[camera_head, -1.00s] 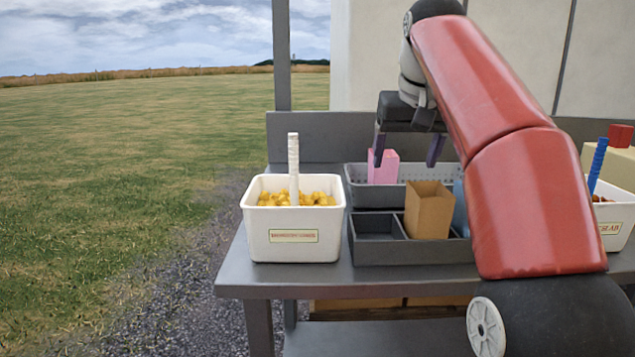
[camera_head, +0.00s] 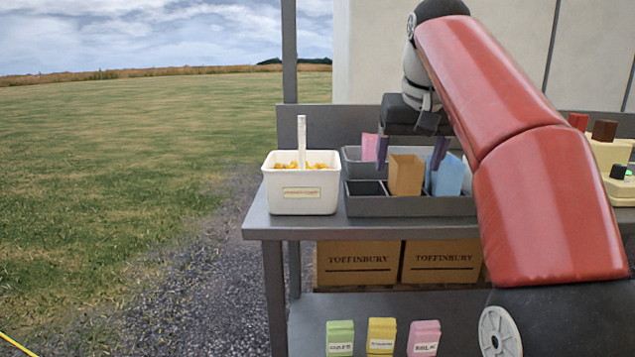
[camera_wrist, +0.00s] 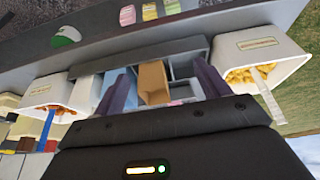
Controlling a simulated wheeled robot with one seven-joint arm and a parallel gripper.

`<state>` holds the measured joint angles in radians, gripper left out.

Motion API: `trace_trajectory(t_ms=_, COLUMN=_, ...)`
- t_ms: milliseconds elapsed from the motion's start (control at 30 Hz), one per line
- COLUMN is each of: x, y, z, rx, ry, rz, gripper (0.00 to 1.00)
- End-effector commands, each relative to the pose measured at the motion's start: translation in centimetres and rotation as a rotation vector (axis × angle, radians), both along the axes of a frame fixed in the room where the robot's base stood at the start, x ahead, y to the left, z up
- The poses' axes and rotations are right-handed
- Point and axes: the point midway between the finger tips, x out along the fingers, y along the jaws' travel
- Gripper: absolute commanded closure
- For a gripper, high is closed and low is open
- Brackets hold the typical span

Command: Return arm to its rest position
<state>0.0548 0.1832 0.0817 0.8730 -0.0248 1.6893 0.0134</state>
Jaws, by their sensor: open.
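My gripper (camera_head: 410,152) is open and empty, with its two dark purple fingers apart. In the head view it hangs in front of and above the grey compartment trays on the counter. In the wrist view my gripper (camera_wrist: 160,88) spans the tray area, with a brown paper bag (camera_wrist: 153,82) showing between the fingers. The bag (camera_head: 405,175) stands upright in the front tray (camera_head: 400,206). A blue bag (camera_head: 447,176) stands to its right and a pink bag (camera_head: 369,147) behind to its left. My red arm reaches in from the right.
A white tub (camera_head: 302,202) of yellow sweets with a white handle stands on the counter (camera_head: 262,222) at left. Another white tub (camera_wrist: 48,93) with a blue handle shows in the wrist view. Boxes (camera_head: 358,262) and small packets (camera_head: 381,336) lie below. Open grass is at left.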

Motion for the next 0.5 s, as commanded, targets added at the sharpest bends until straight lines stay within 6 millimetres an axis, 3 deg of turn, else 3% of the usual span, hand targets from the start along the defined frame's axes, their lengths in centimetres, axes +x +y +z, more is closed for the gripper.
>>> trace_trajectory(t_ms=267, x=-2.0, y=0.2, z=-1.0, rx=-0.007, ry=-0.009, rz=0.002, gripper=0.25)
trace_trajectory(t_ms=500, x=-5.1, y=0.4, z=-3.3, rx=-0.015, ry=-0.022, rz=0.004, gripper=0.25)
